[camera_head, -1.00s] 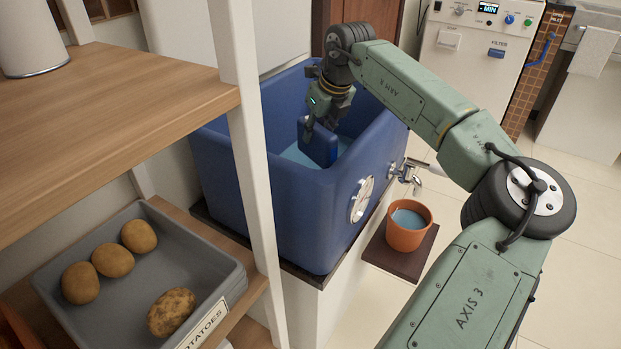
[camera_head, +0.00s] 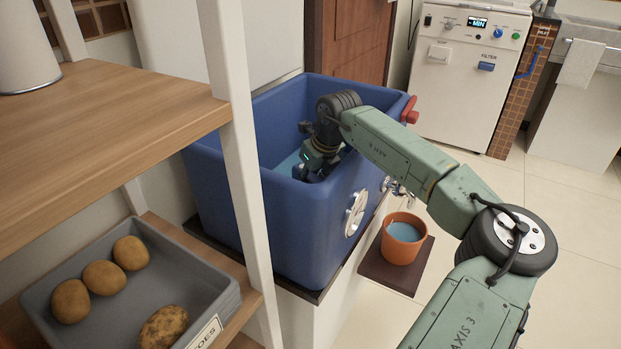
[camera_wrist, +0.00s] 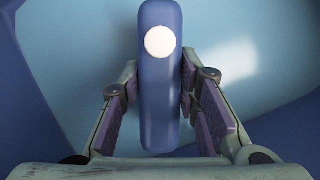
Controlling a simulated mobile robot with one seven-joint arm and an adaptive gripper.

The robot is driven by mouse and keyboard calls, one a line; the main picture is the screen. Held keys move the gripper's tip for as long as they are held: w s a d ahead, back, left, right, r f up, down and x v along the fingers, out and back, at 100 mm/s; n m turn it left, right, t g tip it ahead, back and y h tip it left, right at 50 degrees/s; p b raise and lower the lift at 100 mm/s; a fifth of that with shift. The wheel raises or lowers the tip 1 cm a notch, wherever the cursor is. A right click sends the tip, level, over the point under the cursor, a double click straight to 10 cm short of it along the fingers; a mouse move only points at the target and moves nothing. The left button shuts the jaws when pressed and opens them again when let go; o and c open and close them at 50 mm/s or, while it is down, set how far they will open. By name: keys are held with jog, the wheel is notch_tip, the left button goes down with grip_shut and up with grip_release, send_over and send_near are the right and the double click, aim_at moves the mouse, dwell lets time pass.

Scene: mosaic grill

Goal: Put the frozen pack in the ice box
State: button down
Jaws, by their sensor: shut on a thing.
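The frozen pack (camera_wrist: 160,95) is a blue slab with a white round spot, seen edge-on between my fingers in the wrist view. My gripper (camera_wrist: 158,92) is shut on it. In the head view my gripper (camera_head: 308,170) reaches down inside the ice box (camera_head: 290,225), a large open-topped blue tub with light blue water (camera_head: 287,166) in it. The box's near wall hides the pack and my fingertips there. In the wrist view pale blue water (camera_wrist: 240,50) lies behind the pack. I cannot tell whether the pack touches the water or the floor of the box.
A terracotta pot (camera_head: 403,238) of water stands on a dark board below the box's tap. A wooden shelf (camera_head: 100,130) with a white post is close on the left, above a grey potato tray (camera_head: 90,310). A white filter machine (camera_head: 470,75) stands behind.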

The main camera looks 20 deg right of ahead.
jog(key=shift+f, duration=0.2)
jog(key=c, duration=1.2)
grip_release()
jog(key=shift+r, duration=0.3)
jog(key=v, duration=1.1)
jog(key=shift+s+d+r, duration=0.1)
jog(key=shift+s+r, duration=0.05)
jog(key=shift+r, duration=0.25)
